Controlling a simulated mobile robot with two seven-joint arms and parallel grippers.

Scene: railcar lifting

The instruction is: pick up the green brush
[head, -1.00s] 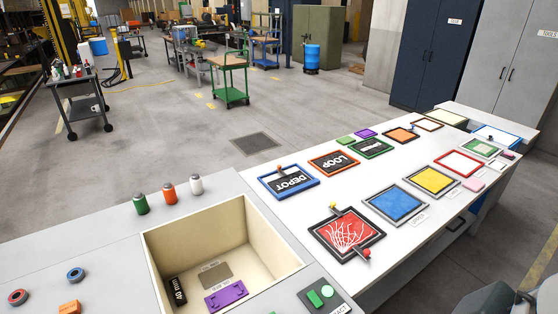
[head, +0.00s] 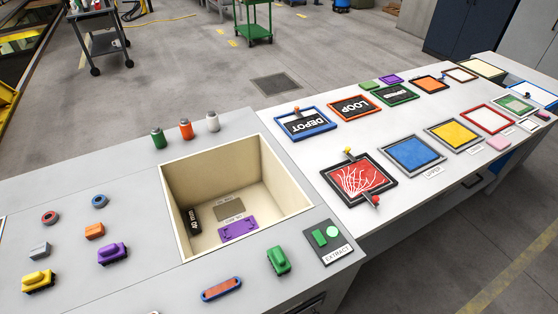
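A small green block-shaped piece (head: 278,261), which looks like the green brush, stands on the grey bench top (head: 130,200). It is right of the orange oblong piece and left of the EXTRACT panel, in front of the open bin. It has a raised top. Nothing touches it. Neither of my grippers shows in the head view.
An open bin (head: 210,165) holds a purple plate (head: 238,230) and a black label block (head: 193,221). Yellow (head: 38,281) and purple (head: 112,253) pieces stand left. The orange oblong piece (head: 221,289) and EXTRACT panel (head: 331,243) flank the green piece. Several framed panels lie right.

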